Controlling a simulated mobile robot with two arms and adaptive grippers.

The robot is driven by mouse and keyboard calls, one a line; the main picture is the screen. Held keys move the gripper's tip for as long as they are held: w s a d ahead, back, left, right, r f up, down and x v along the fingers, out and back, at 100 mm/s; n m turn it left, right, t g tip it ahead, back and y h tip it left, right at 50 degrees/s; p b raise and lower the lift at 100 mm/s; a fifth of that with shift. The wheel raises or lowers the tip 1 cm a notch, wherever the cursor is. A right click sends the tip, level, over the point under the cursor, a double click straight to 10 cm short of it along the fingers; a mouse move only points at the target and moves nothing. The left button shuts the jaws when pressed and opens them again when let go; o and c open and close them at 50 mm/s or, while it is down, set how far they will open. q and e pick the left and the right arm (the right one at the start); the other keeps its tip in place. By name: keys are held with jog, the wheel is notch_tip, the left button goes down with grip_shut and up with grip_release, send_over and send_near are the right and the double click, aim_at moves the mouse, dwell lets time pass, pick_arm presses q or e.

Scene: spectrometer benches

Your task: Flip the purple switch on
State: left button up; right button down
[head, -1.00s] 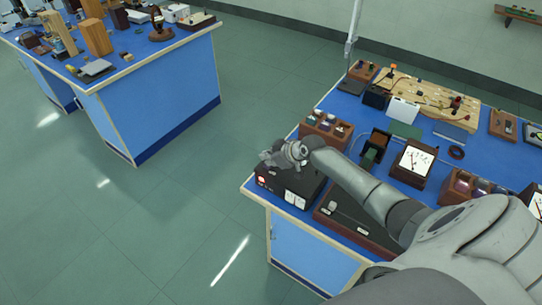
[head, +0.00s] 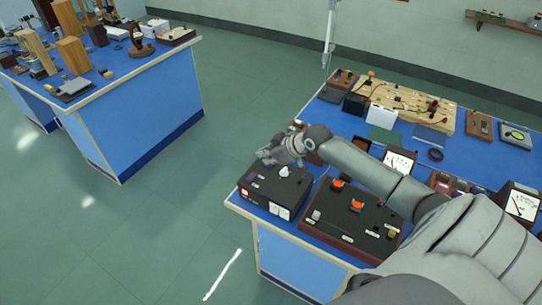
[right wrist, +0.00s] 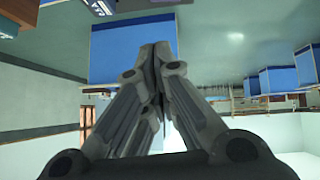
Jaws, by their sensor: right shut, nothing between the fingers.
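My right gripper (head: 266,158) is above the back left part of a black box (head: 272,196) on the near left corner of the blue bench. The gripper is shut and empty; its closed fingers also fill the middle of the right wrist view (right wrist: 160,62). The box has a red-lit part (head: 244,192) on its front left, white labels and a pale knob (head: 284,171) on top. My left gripper is not in view.
A dark panel (head: 325,222) with orange knobs stands right of the box, close under my right arm. Meters, a wooden board (head: 400,103) and other instruments crowd the bench (head: 453,148). Another blue bench (head: 140,124) stands at the left, with open floor between.

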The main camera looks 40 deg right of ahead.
jog(key=shift+d+v, duration=0.2)
jog(key=shift+v, duration=0.8)
